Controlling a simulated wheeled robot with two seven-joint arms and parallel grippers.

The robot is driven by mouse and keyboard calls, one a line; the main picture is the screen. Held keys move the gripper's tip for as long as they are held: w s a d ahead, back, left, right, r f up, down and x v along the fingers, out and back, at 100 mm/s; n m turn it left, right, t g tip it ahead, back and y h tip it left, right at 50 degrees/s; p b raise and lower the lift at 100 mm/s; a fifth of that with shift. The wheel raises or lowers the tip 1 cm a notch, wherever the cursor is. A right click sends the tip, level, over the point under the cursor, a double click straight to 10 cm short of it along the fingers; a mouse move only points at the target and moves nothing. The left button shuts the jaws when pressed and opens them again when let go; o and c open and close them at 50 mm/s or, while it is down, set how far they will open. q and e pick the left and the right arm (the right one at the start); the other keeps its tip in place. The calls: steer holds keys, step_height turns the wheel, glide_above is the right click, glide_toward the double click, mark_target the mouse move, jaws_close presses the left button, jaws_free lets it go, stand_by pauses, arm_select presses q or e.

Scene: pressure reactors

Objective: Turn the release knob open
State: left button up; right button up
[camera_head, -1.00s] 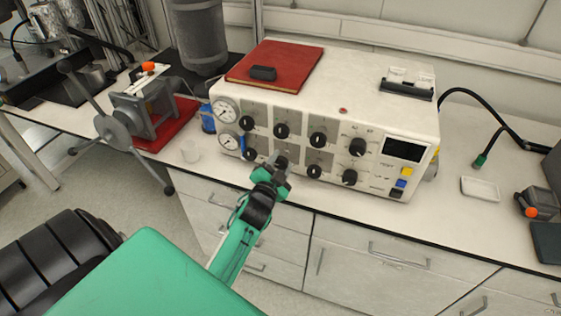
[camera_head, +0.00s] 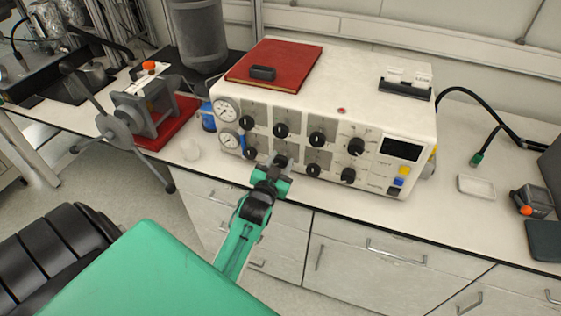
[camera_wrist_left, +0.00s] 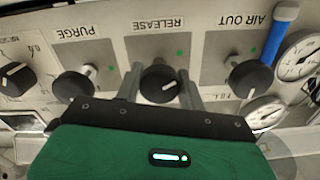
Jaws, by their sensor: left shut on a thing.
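The release knob (camera_wrist_left: 160,84) is a round black knob with a white pointer line, on a grey plate labelled RELEASE in the left wrist view. The line points to the right and slightly up there. In the head view the knob (camera_head: 281,160) is in the lower row on the panel's front, partly hidden by my gripper. My left gripper (camera_wrist_left: 160,86) is shut on the release knob, one finger on each side. In the head view the left gripper (camera_head: 275,164) reaches the panel from the front. My right gripper is not in view.
The AIR OUT knob (camera_wrist_left: 251,79) and the PURGE knob (camera_wrist_left: 74,85) flank the release knob closely. Two gauges (camera_head: 227,110) and a blue handle (camera_wrist_left: 281,35) are near the panel's edge. A red book (camera_head: 290,57) lies on the white control box (camera_head: 345,75).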

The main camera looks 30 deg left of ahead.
arm_select(q)
steer(key=shift+f, duration=0.1)
steer(key=o, duration=1)
steer(key=shift+c, duration=0.2)
steer(key=shift+s, duration=0.1)
steer(key=b+v, duration=0.3)
steer(key=v, duration=1)
steer(key=shift+s, duration=0.35)
